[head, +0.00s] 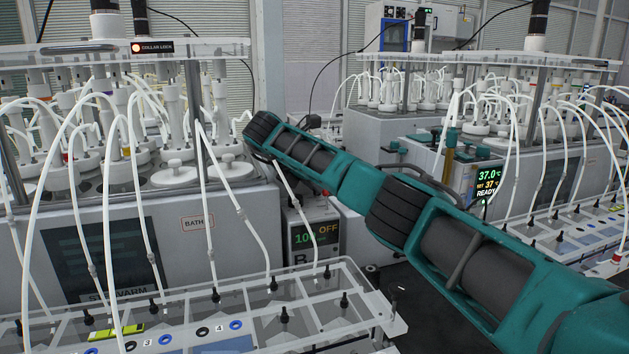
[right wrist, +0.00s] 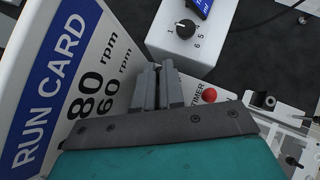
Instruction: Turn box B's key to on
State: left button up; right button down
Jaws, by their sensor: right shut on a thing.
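Box B (head: 312,235) stands low between the reactors in the head view. Its display shows a green number and OFF in orange, and the letter B is partly cut off below by the clear rack. My right arm reaches across above it, and its gripper is hidden behind the wrist in the head view. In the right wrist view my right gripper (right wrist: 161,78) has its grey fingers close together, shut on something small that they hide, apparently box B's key. A red button (right wrist: 209,96) and the word TIMER are just right of the fingers. My left gripper is not in view.
A run card (right wrist: 60,70) stands close on the left of the fingers. A box with a numbered black knob (right wrist: 185,29) is beyond them. The left reactor's bath (head: 195,240) and clear rack (head: 330,315) with tubes crowd box B.

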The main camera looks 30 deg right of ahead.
dwell(0.4)
jog(key=c, duration=1.4)
grip_release()
jog(key=shift+o, duration=0.8)
